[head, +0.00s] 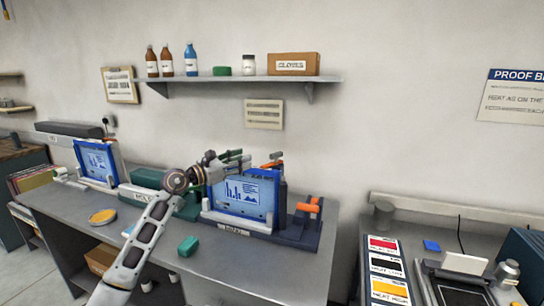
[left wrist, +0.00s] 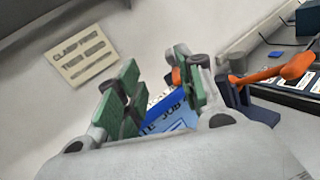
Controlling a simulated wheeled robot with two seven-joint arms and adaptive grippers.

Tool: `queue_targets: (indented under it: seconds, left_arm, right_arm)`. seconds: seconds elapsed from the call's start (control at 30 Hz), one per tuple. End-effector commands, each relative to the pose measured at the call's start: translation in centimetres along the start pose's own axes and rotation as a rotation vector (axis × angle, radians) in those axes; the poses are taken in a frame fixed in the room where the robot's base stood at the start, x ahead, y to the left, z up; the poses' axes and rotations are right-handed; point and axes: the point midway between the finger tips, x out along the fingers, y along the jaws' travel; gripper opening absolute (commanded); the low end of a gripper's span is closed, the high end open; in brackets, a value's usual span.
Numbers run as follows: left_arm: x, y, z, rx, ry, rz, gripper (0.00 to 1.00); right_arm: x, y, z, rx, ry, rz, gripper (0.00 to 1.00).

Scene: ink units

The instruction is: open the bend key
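My left gripper (head: 236,163) is above and behind the upper edge of a unit with a blue-framed display panel (head: 240,192). In the left wrist view its two green-padded fingers (left wrist: 157,82) stand apart, with part of the blue panel (left wrist: 168,118) visible between them. I see no label naming the bend key. An orange lever (head: 308,208) sits on the dark block at the unit's right, and an orange lever also shows in the left wrist view (left wrist: 272,74), right of the fingers. Another orange part (head: 272,163) shows just behind the panel, partly hidden. My right gripper is out of view.
A second blue panel (head: 97,162) stands at the left of the grey bench. A green block (head: 188,246) and a yellow round dish (head: 102,216) lie in front. A wall shelf (head: 240,79) holds bottles and a box. Coloured cards (head: 386,268) lie on the right bench.

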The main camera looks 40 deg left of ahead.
Motion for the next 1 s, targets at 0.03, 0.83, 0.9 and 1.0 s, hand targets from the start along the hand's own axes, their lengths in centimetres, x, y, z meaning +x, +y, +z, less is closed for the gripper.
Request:
queue_targets:
  seconds: [0.03,0.83,0.9,1.0]
  left_arm:
    - [0.0,-0.11,-0.44,-0.024,0.02,-0.005,0.38]
    - [0.1,-0.7,-1.2,-0.193,0.057,-0.027,0.38]
    - [0.29,-0.71,-1.2,-0.193,0.057,-0.027,0.38]
    - [0.76,-0.74,-1.17,-0.193,0.057,-0.028,0.38]
  right_arm:
    - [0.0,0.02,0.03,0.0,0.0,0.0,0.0]
    - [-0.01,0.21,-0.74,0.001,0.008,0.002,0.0]
    - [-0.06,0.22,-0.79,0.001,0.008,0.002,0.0]
    - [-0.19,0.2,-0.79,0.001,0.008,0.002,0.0]
